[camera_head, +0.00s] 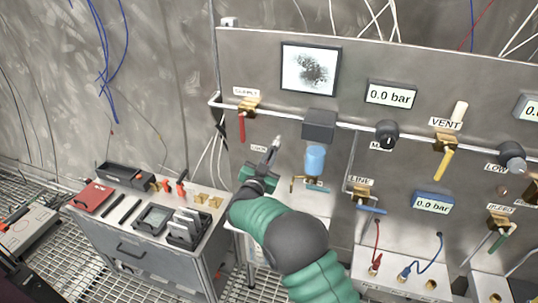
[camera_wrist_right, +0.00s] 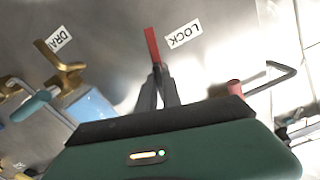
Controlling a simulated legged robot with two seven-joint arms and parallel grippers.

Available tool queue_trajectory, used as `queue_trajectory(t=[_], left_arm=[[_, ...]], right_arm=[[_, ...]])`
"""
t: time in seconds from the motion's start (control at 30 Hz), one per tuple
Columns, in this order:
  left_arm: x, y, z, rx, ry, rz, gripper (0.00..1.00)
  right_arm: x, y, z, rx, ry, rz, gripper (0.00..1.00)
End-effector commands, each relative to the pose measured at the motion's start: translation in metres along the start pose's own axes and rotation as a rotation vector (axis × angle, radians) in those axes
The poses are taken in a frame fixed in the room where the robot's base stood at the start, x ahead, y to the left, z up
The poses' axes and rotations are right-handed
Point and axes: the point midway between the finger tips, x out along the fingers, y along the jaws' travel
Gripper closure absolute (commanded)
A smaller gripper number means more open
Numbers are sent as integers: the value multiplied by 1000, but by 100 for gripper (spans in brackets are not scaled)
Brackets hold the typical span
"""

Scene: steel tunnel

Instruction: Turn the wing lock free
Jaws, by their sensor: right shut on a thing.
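The wing lock shows as a flat red piece (camera_wrist_right: 152,44) in the right wrist view, standing out at the panel beside a LOCK label (camera_wrist_right: 183,34). My right gripper (camera_wrist_right: 157,82) is shut on its near end, with the fingertips close together. In the head view my right gripper (camera_head: 273,147) reaches up to the panel beside the partly covered label (camera_head: 258,148). The red piece itself is hidden there by the gripper. My left gripper is in neither view.
A blue filter bowl (camera_head: 315,160) and a brass drain valve (camera_wrist_right: 62,68) are close beside the right gripper. A red-handled supply valve (camera_head: 242,125) hangs above on the pipe. A tool cart (camera_head: 150,260) stands at the left. Hanging cables are nearby.

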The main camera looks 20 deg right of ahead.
Motion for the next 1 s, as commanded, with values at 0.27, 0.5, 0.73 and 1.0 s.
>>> queue_trajectory(t=[0.27, 0.5, 0.73, 1.0], left_arm=[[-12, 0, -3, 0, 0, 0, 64], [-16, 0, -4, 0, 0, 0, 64], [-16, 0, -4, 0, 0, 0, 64], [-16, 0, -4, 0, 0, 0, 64]], right_arm=[[1, -2, -5, -185, 6, -1, 100], [1, -2, -5, -271, 9, -2, 100], [1, -2, -6, -298, 11, -2, 100], [2, -3, -6, -299, 13, -3, 100]])
